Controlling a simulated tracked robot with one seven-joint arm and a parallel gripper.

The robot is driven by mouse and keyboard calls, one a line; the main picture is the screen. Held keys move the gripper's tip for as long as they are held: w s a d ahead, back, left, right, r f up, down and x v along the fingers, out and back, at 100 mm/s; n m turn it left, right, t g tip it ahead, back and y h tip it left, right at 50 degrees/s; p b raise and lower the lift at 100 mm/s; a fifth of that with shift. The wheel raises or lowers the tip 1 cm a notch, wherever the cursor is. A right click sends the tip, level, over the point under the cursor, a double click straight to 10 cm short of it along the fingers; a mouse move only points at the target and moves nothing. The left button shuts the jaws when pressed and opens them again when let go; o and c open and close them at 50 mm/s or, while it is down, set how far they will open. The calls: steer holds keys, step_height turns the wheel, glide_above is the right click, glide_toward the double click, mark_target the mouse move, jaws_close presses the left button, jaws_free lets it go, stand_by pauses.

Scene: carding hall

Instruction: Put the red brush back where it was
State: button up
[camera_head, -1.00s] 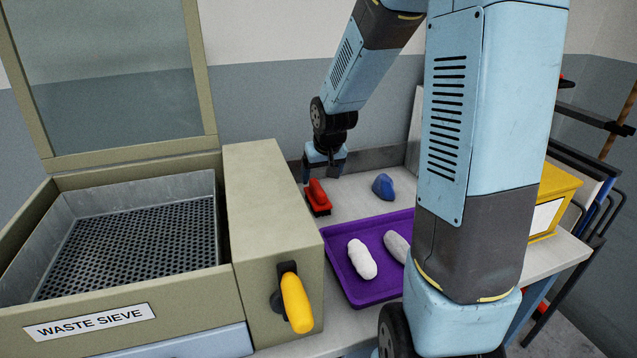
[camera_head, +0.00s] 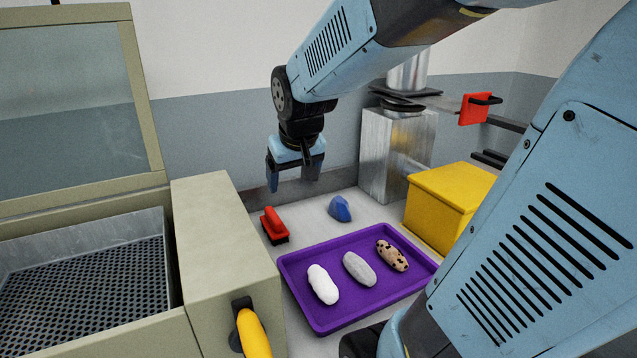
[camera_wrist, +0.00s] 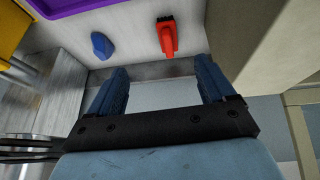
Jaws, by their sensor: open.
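The red brush (camera_head: 273,224) lies on the light table, between the waste sieve's side box and a blue object, behind the purple tray. In the wrist view the red brush (camera_wrist: 167,37) shows with its dark bristle end toward the top, beyond the fingers. My gripper (camera_head: 294,186) is open and empty, raised above the table at the back, apart from the brush. In the wrist view my gripper (camera_wrist: 162,82) has its fingers wide apart with nothing between them.
A purple tray (camera_head: 318,319) holds a white, a grey and a speckled roll. A blue lump (camera_head: 340,208) lies right of the brush. A yellow box (camera_head: 448,207) and a metal block (camera_head: 396,150) stand at right. The waste sieve (camera_head: 221,255) with its yellow handle (camera_head: 253,335) borders the left.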

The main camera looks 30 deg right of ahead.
steer(key=s+r, duration=0.4)
steer(key=s, duration=0.8)
steer(key=shift+s+y, duration=0.3)
steer(key=shift+y, duration=0.1)
